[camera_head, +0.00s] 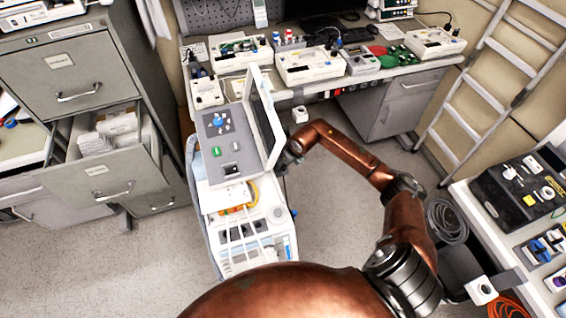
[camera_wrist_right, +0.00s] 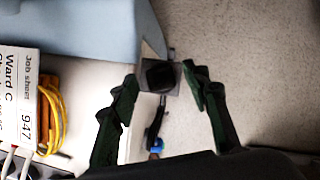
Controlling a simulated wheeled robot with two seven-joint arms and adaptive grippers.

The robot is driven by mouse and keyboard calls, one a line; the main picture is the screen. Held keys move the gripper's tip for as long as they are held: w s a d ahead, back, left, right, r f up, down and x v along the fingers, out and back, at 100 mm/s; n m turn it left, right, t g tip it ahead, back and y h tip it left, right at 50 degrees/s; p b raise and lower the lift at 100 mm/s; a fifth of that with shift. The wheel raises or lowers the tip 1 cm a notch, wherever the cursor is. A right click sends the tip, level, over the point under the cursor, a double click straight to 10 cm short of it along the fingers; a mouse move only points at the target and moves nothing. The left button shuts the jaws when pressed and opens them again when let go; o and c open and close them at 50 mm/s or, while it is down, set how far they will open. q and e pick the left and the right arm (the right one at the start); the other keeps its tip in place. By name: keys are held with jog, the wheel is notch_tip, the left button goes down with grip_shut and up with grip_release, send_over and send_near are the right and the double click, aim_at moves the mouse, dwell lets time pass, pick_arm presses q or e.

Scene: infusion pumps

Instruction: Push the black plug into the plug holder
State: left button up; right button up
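In the right wrist view, the black plug (camera_wrist_right: 160,74) appears as a dark square block on a small grey plate that may be the plug holder (camera_wrist_right: 175,88). My right gripper (camera_wrist_right: 161,90) has its two dark green fingers spread apart, one on each side of the block. The right finger is close to the plate; contact cannot be told. In the head view, my right gripper (camera_head: 287,157) is at the right side of the white pump cart (camera_head: 262,205), below its raised screen. The plug and holder are too small or hidden there. My left gripper is not in view.
A dark cable with a blue part (camera_wrist_right: 156,146) hangs below the block. A job sheet box (camera_wrist_right: 18,100) and yellow cable (camera_wrist_right: 55,115) lie on the cart. In the head view, a workbench (camera_head: 330,88) stands behind, an open drawer (camera_head: 110,160) at left. Floor right of the cart is clear.

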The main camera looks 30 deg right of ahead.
jog(key=shift+r, duration=0.15)
jog(key=v, duration=1.1)
jog(key=shift+s+r, duration=0.2)
jog(key=shift+r, duration=0.1)
